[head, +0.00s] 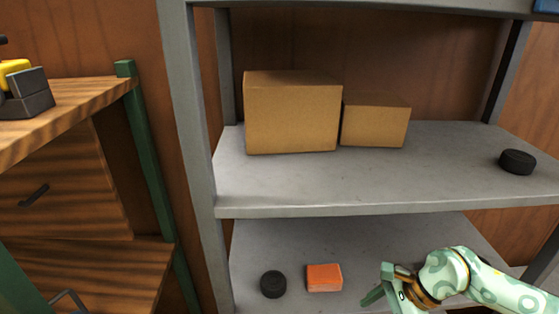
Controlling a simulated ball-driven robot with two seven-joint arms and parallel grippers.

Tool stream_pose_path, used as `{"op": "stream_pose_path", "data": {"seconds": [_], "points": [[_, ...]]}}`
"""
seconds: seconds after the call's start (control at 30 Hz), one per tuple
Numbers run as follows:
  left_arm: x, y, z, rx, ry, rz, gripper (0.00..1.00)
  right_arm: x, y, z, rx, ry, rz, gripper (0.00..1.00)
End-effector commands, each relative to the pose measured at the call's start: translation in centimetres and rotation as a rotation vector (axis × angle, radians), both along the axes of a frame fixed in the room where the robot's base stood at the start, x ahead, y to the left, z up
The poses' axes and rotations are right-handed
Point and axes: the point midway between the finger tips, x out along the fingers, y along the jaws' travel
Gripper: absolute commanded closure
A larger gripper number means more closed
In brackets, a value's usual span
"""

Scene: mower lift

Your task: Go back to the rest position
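My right gripper (378,283) is at the bottom of the head view, its pale green patterned arm coming in from the lower right. It is in front of the lower shelf, right of the orange block (324,278), and apart from it. Its two fingers look spread, with nothing seen between them. My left gripper is not in view.
A grey metal shelf unit (300,204) holds two cardboard boxes (293,115) (375,125) and a black puck (517,161) on its middle shelf. Another black puck (273,284) lies on the lower shelf. A wooden workbench (75,105) with a yellow-and-black tool (24,92) stands left.

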Motion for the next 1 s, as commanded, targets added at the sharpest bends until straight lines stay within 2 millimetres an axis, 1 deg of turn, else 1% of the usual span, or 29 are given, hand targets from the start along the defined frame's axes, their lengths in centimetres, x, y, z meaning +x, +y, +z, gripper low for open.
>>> {"op": "stream_pose_path", "data": {"seconds": [0.03,0.17,0.27,0.33,0.37,0.4,0.47,0.5,0.57,0.6,0.67,0.7,0.77,0.8,0.87,0.9,0.97,1.0], "points": [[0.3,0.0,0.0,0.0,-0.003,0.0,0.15,-0.2,1.1,0.2,0.04,-0.002,-0.007,0.24],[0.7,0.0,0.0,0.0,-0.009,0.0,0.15,-0.5,4.3,1.1,0.165,-0.009,-0.043,0.24],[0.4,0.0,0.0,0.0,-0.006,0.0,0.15,-0.7,7.5,2.5,0.31,-0.008,-0.095,0.24],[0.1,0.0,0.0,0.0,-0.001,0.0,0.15,-0.9,9.9,4.0,0.437,0.001,-0.149,0.24],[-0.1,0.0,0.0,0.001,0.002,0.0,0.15,-1.0,11.0,4.9,0.5,0.008,-0.181,0.24],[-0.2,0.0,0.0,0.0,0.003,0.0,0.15,-1.0,12.4,6.1,0.59,0.021,-0.227,0.24],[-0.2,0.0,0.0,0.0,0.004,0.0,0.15,-0.9,14.2,8.3,0.74,0.05,-0.318,0.24],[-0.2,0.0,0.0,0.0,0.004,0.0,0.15,-0.8,15.1,9.9,0.849,0.077,-0.393,0.24],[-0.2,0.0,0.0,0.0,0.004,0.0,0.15,-0.2,15.7,12.7,1.038,0.135,-0.54,0.24],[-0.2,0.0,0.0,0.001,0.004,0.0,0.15,0.4,15.5,14.5,1.175,0.186,-0.664,0.24],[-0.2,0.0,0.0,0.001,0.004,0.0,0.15,1.6,13.8,16.7,1.382,0.28,-0.888,0.24],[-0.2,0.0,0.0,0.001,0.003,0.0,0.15,2.3,12.0,17.3,1.508,0.348,-1.05,0.24],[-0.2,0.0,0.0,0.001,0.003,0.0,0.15,3.1,8.7,17.2,1.667,0.447,-1.299,0.24],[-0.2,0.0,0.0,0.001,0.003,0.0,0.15,3.2,6.3,16.4,1.756,0.512,-1.47,0.24],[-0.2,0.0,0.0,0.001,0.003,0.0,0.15,2.7,2.7,14.4,1.86,0.598,-1.728,0.24],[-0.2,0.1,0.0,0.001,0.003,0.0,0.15,1.9,0.6,12.8,1.91,0.648,-1.896,0.24],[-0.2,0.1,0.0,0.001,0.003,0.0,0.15,0.2,-2.1,10.3,1.959,0.707,-2.129,0.24],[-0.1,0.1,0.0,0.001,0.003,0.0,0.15,-1.0,-3.5,8.7,1.974,0.734,-2.268,0.24]]}}
